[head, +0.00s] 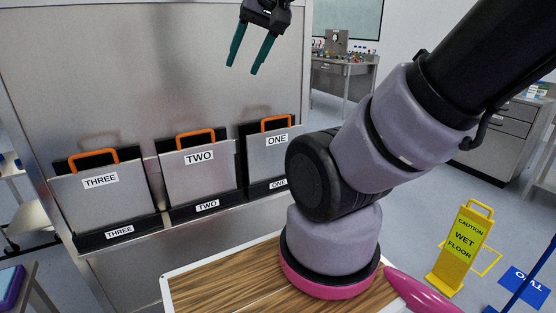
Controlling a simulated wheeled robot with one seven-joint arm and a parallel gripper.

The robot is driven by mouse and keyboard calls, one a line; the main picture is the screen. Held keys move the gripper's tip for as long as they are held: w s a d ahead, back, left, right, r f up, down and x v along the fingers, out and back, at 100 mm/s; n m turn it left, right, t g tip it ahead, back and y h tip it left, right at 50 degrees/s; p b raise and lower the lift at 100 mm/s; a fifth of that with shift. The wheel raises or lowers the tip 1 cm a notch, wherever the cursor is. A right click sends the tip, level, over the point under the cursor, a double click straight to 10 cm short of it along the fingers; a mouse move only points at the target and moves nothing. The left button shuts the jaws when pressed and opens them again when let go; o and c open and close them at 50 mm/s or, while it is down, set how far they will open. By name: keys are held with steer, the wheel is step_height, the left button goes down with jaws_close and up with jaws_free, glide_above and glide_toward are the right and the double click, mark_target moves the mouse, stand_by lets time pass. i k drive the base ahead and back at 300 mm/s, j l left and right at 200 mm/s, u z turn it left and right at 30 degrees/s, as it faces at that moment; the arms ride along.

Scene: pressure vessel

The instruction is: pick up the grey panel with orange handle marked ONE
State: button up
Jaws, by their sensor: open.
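The grey panel marked ONE (267,158) stands in the rightmost of three black holders on the metal wall, leaning slightly back. Its orange handle (276,120) is at the top, above the ONE label. Part of its lower right side is hidden by my arm. My gripper (247,70) is open and empty, with green fingers pointing down. In the picture it is above the panels, between the handles of TWO and ONE, and apart from both.
Panel TWO (202,178) and panel THREE (102,202) stand in holders to the left. A yellow wet-floor sign (461,248) and a blue floor mark (526,289) are at the right. Metal benches (342,78) stand at the back.

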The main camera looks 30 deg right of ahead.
mark_target(266, 151)
steer(key=i+l, duration=0.1)
steer(key=l, duration=0.25)
steer(key=i+l+z, duration=0.15)
steer(key=l, duration=0.6)
steer(key=i+l+z, duration=0.15)
steer(key=i+l, duration=0.2)
steer(key=l, duration=0.3)
steer(key=i+l+z, duration=0.25)
steer(key=k+j, duration=0.1)
steer(key=j, duration=0.15)
